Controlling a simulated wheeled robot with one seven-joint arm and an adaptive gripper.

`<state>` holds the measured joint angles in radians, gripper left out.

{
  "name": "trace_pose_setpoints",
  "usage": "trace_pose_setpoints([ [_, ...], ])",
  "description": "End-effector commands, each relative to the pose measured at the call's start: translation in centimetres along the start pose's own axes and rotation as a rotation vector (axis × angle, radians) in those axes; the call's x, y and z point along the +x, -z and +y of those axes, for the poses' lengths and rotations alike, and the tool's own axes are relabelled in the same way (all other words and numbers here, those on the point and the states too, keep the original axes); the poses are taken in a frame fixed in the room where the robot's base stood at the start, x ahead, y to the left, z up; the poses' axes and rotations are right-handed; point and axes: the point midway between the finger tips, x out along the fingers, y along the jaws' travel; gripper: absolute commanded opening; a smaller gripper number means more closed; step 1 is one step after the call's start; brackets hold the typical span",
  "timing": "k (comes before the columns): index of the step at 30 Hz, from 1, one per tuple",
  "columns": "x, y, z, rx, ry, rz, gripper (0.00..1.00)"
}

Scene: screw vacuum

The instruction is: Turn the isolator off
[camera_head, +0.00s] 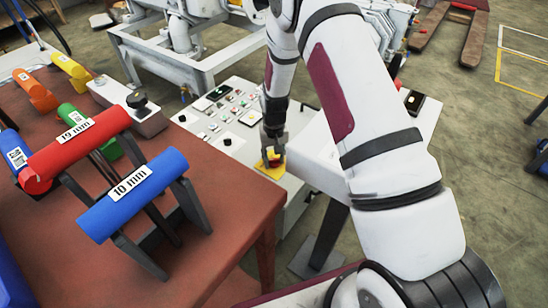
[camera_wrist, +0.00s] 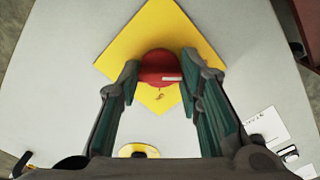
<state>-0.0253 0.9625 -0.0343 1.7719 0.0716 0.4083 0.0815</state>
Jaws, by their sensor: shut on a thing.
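The isolator is a red knob (camera_wrist: 158,62) on a yellow square plate (camera_wrist: 122,42) fixed to the pale panel. In the wrist view the plate looks like a diamond, and a white mark on the knob lies nearly level, towards the right. My gripper (camera_wrist: 160,74) has one finger on each side of the knob and is shut on it. In the head view my gripper (camera_head: 273,148) points down at the panel's near end, over the yellow plate (camera_head: 263,172). The knob is mostly hidden by my fingers there.
The control panel (camera_head: 235,112) carries several buttons and switches beyond my gripper. A brown table (camera_head: 215,258) stands close on the left with a blue 10 mm tool (camera_head: 133,195) and a red 19 mm tool (camera_head: 80,147). White machinery (camera_head: 185,68) stands behind.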

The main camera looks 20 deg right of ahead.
Motion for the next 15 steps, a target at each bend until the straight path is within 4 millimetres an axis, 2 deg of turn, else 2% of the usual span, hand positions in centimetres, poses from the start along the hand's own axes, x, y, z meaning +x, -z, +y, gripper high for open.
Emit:
trace_pose_setpoints([
  [4,-0.01,0.04,-0.03,-0.002,0.0,0.001,0.05],
  [5,-0.01,0.04,-0.03,-0.002,0.0,0.001,0.35],
  [7,-0.01,0.04,-0.03,-0.002,0.0,0.001,0.51],
  [8,0.0,0.03,-0.03,-0.001,0.0,0.001,0.53],
  [15,-0.01,0.01,-0.02,0.0,0.0,0.0,0.53],
])
